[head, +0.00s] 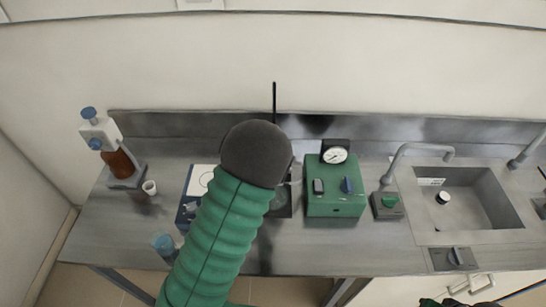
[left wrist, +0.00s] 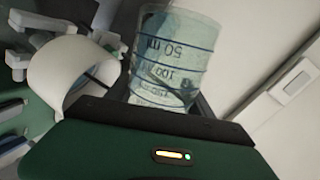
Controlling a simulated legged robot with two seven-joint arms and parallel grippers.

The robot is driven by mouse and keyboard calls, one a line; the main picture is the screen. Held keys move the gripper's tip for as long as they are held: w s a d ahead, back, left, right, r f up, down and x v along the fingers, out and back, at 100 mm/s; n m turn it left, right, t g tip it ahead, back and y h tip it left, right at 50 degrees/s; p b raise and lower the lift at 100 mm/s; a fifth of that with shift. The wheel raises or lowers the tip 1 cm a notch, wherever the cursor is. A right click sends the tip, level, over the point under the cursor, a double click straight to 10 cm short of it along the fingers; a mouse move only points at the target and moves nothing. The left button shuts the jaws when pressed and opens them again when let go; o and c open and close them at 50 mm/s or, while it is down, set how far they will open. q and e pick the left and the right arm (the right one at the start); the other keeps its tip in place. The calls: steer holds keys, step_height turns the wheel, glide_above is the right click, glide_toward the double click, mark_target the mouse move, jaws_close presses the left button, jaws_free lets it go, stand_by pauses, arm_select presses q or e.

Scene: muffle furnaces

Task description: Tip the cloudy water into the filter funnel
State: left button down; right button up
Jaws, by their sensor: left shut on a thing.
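In the left wrist view, my left gripper (left wrist: 165,112) is shut on a clear beaker (left wrist: 175,55) with dark volume marks such as 50 ml and 100. The cloudiness of its contents cannot be told. A white, wide-mouthed, funnel-like vessel (left wrist: 48,80) is close beside the beaker at left, its rim tilted in the picture; whether they touch is unclear. In the head view my green left arm covers the middle of the bench, hiding the gripper and beaker. Part of my right gripper (head: 452,302) shows at the bottom right edge; its jaws are unclear.
A green pump box (head: 335,198) with a gauge (head: 335,155) stands right of my arm, near a sink (head: 465,205) and tap. An amber dispenser bottle (head: 120,164), white cup (head: 149,187) and blue-tinted vessel (head: 163,243) stand at left.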

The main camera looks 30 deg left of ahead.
arm_select(q)
steer(key=shift+w, duration=0.1)
stand_by(0.4)
steer(key=shift+d+f+m, duration=0.1)
steer(key=shift+f+m, duration=0.05)
steer(key=shift+m, duration=0.25)
steer(key=shift+w+f, duration=0.1)
steer(key=shift+f, duration=0.05)
steer(key=shift+d+p, duration=0.1)
steer(key=shift+p, duration=0.2)
steer(key=shift+w+f+m+y, duration=0.15)
steer(key=shift+f+m+y, duration=0.05)
steer(key=shift+m+y, duration=0.1)
steer(key=shift+d, duration=0.1)
